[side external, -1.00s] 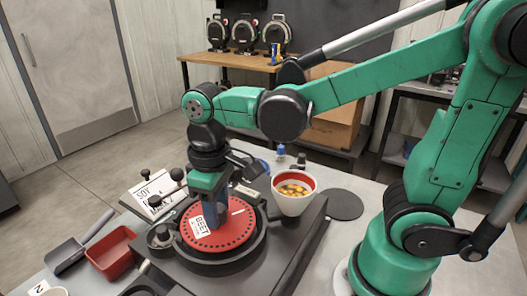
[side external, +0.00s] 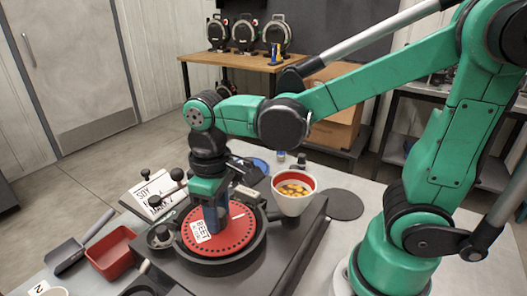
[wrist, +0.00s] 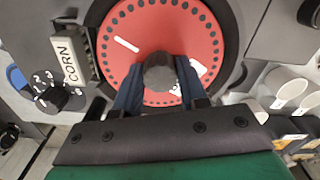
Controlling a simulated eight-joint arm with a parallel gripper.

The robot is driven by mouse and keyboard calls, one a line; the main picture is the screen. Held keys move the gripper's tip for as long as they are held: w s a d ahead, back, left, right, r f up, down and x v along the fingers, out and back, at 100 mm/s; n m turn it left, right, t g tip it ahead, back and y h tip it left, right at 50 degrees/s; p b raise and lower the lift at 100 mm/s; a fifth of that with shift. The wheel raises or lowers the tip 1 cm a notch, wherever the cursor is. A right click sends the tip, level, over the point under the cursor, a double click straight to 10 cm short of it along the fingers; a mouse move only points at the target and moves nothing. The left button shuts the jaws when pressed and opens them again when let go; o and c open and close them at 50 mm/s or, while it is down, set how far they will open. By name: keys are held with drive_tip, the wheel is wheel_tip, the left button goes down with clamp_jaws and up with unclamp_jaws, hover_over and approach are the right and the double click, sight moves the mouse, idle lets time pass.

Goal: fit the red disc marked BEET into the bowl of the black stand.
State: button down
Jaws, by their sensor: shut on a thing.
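The red disc marked BEET (side external: 228,235) has a ring of small holes, a white label and a dark middle knob. It lies face up within the round bowl of the black stand (side external: 250,256), and whether it is fully down cannot be told. In the wrist view the red disc (wrist: 196,30) fills the top middle, with the bowl's dark rim (wrist: 238,40) around it. My gripper (side external: 216,228) is above the disc's middle, pointing down. In the wrist view its blue fingers (wrist: 160,84) are shut on the dark knob (wrist: 158,72), and they hide part of the label.
A white cup of seeds (side external: 293,202) stands just right of the bowl. Left of it are a SOY plate (side external: 152,194), a red tray (side external: 112,252) and a scoop (side external: 72,252). A CORN block (wrist: 72,58) shows in the wrist view. A flat dark round (side external: 344,204) lies at the right.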

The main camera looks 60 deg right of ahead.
drive_tip(key=shift+f, duration=0.5)
drive_tip(key=shift+c, duration=2)
unclamp_jaws()
drive_tip(key=shift+o, duration=0.2)
drive_tip(key=shift+o, duration=1)
drive_tip(key=shift+r, duration=0.15)
drive_tip(key=shift+r, duration=2.9)
drive_tip(key=shift+d, duration=0.1)
